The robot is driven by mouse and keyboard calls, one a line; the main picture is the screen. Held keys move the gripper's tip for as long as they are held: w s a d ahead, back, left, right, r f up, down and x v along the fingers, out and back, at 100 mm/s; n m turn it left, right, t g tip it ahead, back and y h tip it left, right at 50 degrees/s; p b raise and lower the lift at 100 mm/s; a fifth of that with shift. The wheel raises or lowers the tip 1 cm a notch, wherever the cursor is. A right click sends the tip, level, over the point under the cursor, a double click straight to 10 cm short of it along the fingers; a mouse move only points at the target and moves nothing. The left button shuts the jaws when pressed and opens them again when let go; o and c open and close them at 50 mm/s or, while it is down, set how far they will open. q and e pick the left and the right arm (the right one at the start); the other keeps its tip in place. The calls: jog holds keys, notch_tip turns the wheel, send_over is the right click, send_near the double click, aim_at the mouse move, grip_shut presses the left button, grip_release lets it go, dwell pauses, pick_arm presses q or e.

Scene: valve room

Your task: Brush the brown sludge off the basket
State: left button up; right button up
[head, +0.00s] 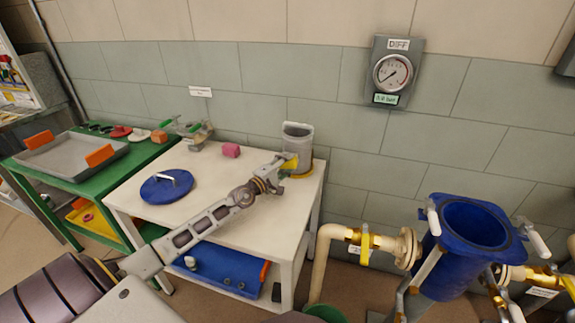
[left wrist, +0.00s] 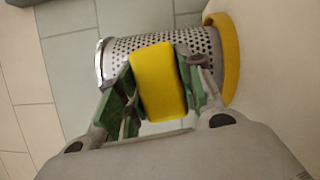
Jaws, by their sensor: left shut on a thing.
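The basket (head: 299,137), a grey perforated metal cylinder with a shiny rim, stands upright in a yellow ring (head: 303,175) at the white table's back right corner. It also shows sideways in the left wrist view (left wrist: 119,48), with the yellow ring (left wrist: 231,60) at its base. My left gripper (head: 281,165) is at the basket's near side, its green-padded fingers shut on a yellow block (left wrist: 158,82), likely the brush; no bristles show. The block overlaps the basket's wall; I cannot tell whether it touches. I see no clear brown sludge. My right gripper is not in view.
A blue open housing (head: 440,265) with pipes stands right. The table's front middle is clear beside my arm.

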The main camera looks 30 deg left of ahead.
pick_arm(q)
jog(key=shift+r, duration=0.1)
jog(key=shift+w+d+p, duration=0.15)
jog(key=shift+d+p, duration=0.4)
jog(key=shift+p, duration=0.1)
jog(key=shift+w+d+p, duration=0.2)
jog(key=shift+d+p, duration=0.35)
jog(key=shift+d, duration=0.2)
jog(key=shift+a, duration=0.15)
jog(key=shift+s+a+b, duration=0.1)
jog(key=shift+a+b, duration=0.05)
jog(key=shift+b, duration=0.2)
jog(key=shift+s+a+b, duration=0.15)
jog(key=shift+a+b, duration=0.25)
jog(key=shift+a, duration=0.1)
jog(key=shift+s+a+b, duration=0.15)
jog(key=shift+a+b, duration=0.2)
jog(key=shift+a, duration=0.15)
jog(key=shift+d, duration=0.1)
